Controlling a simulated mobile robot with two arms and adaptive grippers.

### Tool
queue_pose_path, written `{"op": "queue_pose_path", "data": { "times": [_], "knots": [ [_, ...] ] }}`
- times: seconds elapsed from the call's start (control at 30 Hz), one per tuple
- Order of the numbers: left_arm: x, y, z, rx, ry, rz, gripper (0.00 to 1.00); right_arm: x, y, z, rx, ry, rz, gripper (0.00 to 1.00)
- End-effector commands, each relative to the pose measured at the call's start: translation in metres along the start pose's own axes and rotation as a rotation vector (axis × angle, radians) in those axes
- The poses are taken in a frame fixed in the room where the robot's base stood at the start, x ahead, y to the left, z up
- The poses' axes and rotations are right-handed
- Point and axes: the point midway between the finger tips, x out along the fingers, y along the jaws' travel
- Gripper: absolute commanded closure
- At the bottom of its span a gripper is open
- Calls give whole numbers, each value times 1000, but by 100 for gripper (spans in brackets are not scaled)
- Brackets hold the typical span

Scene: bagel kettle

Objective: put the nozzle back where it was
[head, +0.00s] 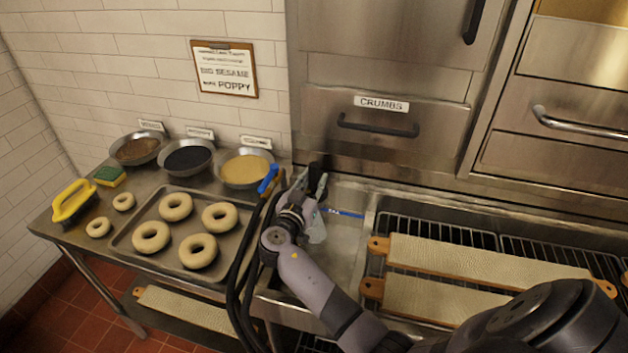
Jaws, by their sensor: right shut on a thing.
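My right gripper (311,186) is at the left end of the sink, by the steel wall. It is shut on a dark thing (316,171), which shows only in part between its fingers; I take this to be the nozzle, but its shape is mostly hidden. Black hoses (243,262) hang along the left side of the sink, close to my right wrist. A blue handle-like piece (268,179) stands at their upper end, left of the gripper; whether it joins the held thing cannot be told. My left gripper is out of view.
A steel table at left holds a bagel tray (125,243), several bowls, a yellow-handled brush (71,202) and a sponge (110,176). Boards (450,262) lie on the rack at right. A pale, clear thing (317,229) is below the gripper. The CRUMBS drawer (385,112) is shut.

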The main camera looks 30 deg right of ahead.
Motion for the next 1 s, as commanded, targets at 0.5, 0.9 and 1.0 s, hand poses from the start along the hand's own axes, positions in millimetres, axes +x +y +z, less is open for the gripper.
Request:
{"op": "queue_pose_path", "data": {
  "times": [0.5,0.9,1.0],
  "knots": [
    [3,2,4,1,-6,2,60,0,0,1,1,0,0,61],
    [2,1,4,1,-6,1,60,0,0,0,0,0,0,56],
    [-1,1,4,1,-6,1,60,0,0,0,-1,0,0,56]
  ]
}}
